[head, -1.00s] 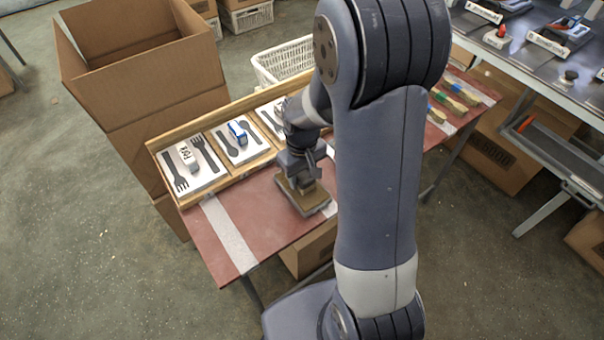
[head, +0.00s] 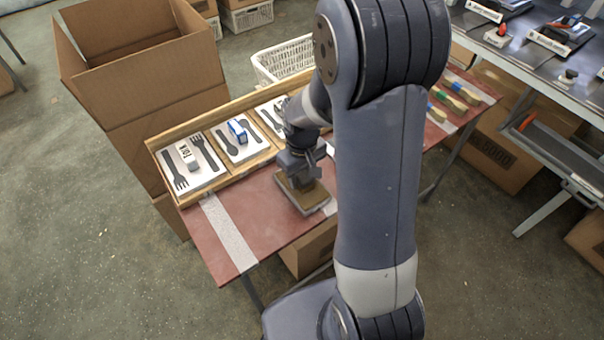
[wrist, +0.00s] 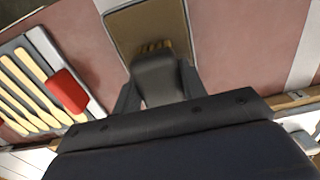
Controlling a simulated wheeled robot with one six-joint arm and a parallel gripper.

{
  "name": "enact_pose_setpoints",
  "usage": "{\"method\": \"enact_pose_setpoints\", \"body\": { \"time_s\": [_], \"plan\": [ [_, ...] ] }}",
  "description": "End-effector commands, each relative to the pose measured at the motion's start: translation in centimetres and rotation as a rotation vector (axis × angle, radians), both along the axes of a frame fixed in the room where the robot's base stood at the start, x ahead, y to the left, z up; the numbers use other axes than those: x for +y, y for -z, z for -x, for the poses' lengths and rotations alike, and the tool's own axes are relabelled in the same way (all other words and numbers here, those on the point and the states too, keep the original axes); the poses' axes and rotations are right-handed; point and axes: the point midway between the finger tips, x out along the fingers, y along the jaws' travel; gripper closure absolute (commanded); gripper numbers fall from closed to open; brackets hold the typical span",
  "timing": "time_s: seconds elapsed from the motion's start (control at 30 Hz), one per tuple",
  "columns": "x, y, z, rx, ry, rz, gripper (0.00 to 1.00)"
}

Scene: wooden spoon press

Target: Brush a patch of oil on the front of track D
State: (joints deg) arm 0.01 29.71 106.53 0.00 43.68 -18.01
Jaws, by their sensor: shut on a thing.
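My gripper (head: 303,178) is low over a shallow brown tray (head: 317,209) on the red table, partly hidden by my arm in the head view. In the wrist view, my gripper (wrist: 155,82) is shut on a brush, mostly hidden by the gripper. Its tan bristles (wrist: 152,47) show at the near end of the tray (wrist: 118,22); I cannot tell whether they touch it. Dark tracks with white labels (head: 549,43) stand on the bench at the upper right. The labels are too small to read, so I cannot tell which is track D.
White cutlery trays (head: 190,184) stand in a wooden frame along the table's back. Coloured-ended sticks (head: 449,105) lie at the table's right. In the wrist view, wooden sticks and a red piece (wrist: 67,90) lie at left. A large open carton (head: 150,80) stands at left.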

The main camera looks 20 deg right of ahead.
Motion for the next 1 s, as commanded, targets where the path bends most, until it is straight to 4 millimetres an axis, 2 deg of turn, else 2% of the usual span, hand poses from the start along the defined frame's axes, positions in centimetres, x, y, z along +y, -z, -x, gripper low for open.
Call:
{"method": "enact_pose_setpoints", "body": {
  "time_s": [0.47, 1.0],
  "plan": [
    [0.0, -0.2, 0.1, 0.003, 0.000, 0.000, 0.78],
    [0.0, -4.6, 0.0, 0.001, 0.000, 0.000, 0.78]
  ]
}}
